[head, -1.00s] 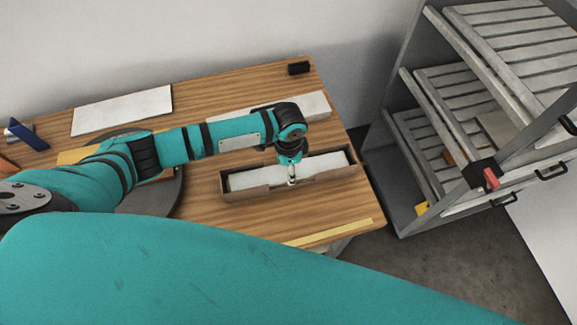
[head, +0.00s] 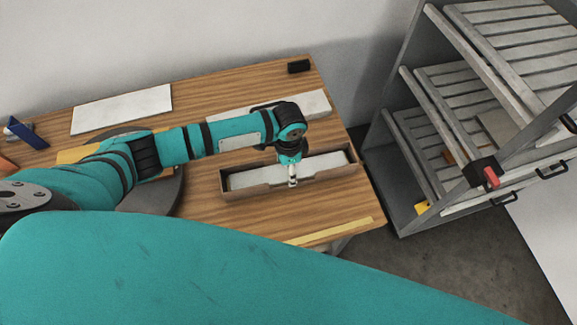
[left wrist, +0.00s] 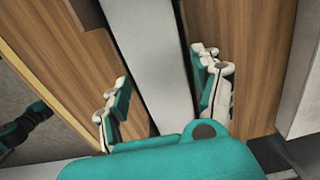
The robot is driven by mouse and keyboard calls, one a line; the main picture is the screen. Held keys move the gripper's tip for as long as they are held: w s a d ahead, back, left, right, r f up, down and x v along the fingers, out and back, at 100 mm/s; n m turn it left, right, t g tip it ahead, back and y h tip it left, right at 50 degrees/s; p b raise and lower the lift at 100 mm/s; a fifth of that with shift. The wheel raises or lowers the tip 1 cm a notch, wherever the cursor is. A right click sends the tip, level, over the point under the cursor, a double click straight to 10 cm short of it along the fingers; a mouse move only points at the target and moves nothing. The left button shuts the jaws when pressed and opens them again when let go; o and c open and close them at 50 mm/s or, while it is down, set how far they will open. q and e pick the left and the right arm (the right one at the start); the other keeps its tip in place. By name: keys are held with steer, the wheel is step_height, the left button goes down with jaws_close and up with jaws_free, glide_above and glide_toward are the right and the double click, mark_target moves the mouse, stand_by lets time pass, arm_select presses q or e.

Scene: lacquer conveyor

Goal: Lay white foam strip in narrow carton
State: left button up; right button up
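The narrow carton (head: 328,181) is a long brown open box near the right front of the table. A white foam strip (head: 325,163) lies lengthwise inside it, between its long walls. My left gripper (head: 292,182) points down over the middle of the carton and hides part of the strip. In the left wrist view, its two fingers (left wrist: 163,92) are apart, one on each side of the strip (left wrist: 148,50), with visible gaps. Their exact height over the carton is hard to tell.
A second long white piece (head: 316,104) lies behind the carton, partly hidden by my left arm. A white sheet (head: 122,109) and small black block (head: 299,67) lie farther back. A yellow strip (head: 335,231) runs near the front edge. A slatted grey rack (head: 440,120) stands right.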

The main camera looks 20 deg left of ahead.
arm_select(q)
steer(key=shift+o, duration=1)
step_height(320, 180, up, 12)
stand_by(0.3)
